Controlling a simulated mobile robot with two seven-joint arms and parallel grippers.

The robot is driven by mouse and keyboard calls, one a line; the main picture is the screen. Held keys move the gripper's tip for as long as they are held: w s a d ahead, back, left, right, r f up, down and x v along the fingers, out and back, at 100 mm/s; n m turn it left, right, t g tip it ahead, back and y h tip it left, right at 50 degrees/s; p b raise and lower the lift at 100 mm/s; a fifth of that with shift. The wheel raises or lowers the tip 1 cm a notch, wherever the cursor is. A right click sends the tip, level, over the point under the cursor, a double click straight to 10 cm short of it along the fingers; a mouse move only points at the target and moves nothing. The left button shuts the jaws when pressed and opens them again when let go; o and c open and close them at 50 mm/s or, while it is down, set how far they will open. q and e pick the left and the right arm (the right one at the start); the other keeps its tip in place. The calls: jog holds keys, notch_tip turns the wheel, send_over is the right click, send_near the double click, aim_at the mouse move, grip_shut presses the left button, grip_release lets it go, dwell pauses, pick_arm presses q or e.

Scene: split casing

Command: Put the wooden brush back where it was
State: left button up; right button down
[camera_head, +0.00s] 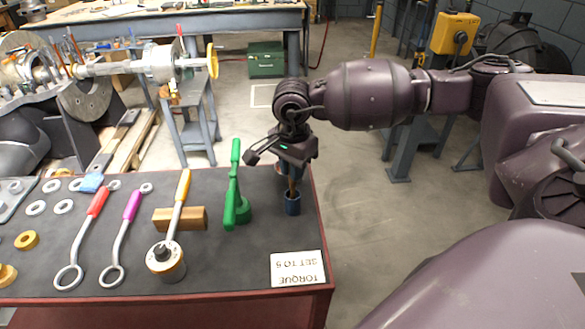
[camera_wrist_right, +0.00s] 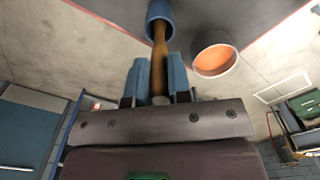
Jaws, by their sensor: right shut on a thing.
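My right gripper (camera_head: 291,163) is at the far right corner of the dark bench top, pointing down. It is shut on the wooden brush (camera_head: 292,184), a brown handle held roughly upright. In the right wrist view the brush (camera_wrist_right: 159,52) runs from between the blue fingers (camera_wrist_right: 157,78) to the mouth of a small blue cup (camera_wrist_right: 161,10). The brush's lower end is hidden there and appears to be inside the cup. In the head view the blue cup (camera_head: 292,206) stands directly below the gripper. My left gripper is not in view.
A second cup with an orange inside (camera_wrist_right: 213,60) stands close beside the blue cup. A green tool (camera_head: 236,195) stands to the left, then a yellow-handled wrench (camera_head: 180,200) and a wood block (camera_head: 192,218). A torque sign (camera_head: 298,268) lies in front. Bench edges are near.

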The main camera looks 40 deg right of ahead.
jog(key=c, duration=1.1)
grip_release()
jog(key=shift+f, duration=0.15)
jog(key=shift+o, duration=0.2)
notch_tip(320, 180, up, 12)
jog(key=shift+r+p, duration=0.1)
jog(key=shift+p, duration=0.2)
